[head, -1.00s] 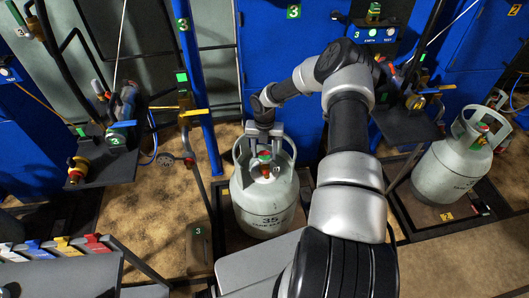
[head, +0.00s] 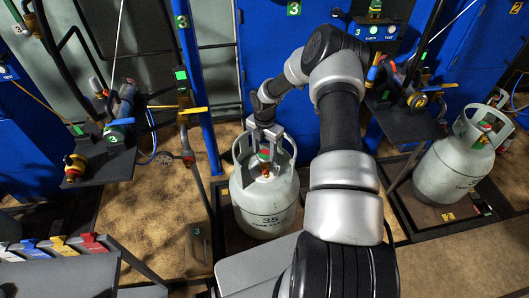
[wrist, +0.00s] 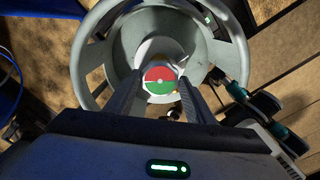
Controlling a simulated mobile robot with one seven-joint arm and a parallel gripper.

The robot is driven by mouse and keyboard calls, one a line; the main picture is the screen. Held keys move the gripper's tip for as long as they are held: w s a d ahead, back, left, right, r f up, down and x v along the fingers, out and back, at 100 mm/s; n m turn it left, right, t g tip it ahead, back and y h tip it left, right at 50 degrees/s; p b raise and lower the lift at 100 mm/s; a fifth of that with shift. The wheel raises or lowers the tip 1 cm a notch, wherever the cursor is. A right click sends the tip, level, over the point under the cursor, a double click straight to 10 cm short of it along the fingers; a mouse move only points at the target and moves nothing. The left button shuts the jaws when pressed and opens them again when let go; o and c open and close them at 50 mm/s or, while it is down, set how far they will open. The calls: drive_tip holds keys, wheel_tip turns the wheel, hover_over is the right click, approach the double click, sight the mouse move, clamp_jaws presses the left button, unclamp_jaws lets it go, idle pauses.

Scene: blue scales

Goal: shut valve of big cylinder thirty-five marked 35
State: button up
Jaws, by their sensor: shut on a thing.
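The big grey-green cylinder (head: 266,214) marked 35 stands upright on its platform at bay 3 in the head view. Its valve knob (wrist: 161,82), with a red and green top, sits inside the ring-shaped collar (wrist: 85,62). My gripper (head: 264,146) reaches down from above into the collar. In the wrist view my two fingers (wrist: 160,90) stand on either side of the knob and are shut on it. The lower valve body is mostly hidden under the knob and fingers.
A second grey cylinder (head: 450,166) stands at bay 2 on the right. A dark shelf with fittings (head: 97,165) is on the left. A hand lever and pipe (head: 187,130) rise close to the cylinder's left. Coloured labelled holders (head: 62,246) sit at lower left.

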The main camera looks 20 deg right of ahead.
drive_tip(key=m+b, duration=0.1)
drive_tip(key=m, duration=0.6)
drive_tip(key=m+b, duration=0.1)
drive_tip(key=m, duration=0.3)
drive_tip(key=m+b, duration=0.1)
drive_tip(key=m, duration=0.3)
drive_tip(key=shift+m, duration=0.3)
drive_tip(key=m+b, duration=0.1)
drive_tip(key=m, duration=1.1)
drive_tip(key=shift+m, duration=0.3)
drive_tip(key=o, duration=1)
drive_tip(key=shift+o, duration=0.2)
